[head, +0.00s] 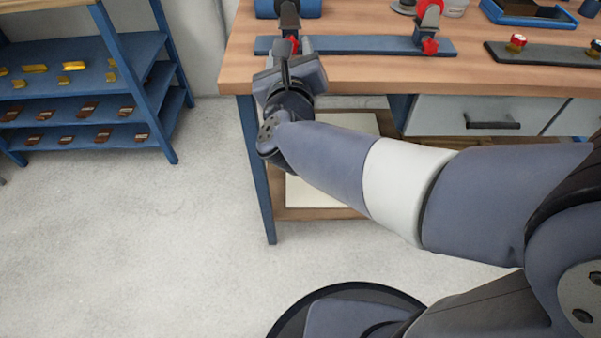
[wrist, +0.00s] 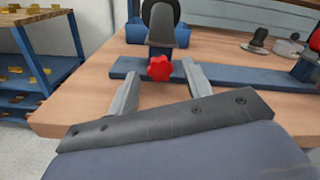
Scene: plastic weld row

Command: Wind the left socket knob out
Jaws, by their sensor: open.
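The left socket knob (wrist: 159,67) is red and star-shaped, on the front of a grey clamp-like socket (wrist: 160,22) on a blue rail (wrist: 232,78). In the wrist view it shows between the two fingertips of my gripper (wrist: 160,72), with a gap on each side. My gripper is open and empty. Whether the knob is between the tips or just beyond them, I cannot tell. In the head view, my gripper (head: 288,62) is at the bench's front left and partly covers the left knob (head: 293,44).
A second red knob (head: 430,46) is on the same rail to the right. A dark strip with a red-topped knob (head: 517,42) lies farther right on the wooden bench (head: 350,74). A blue shelf (head: 140,52) stands at left. The floor between is clear.

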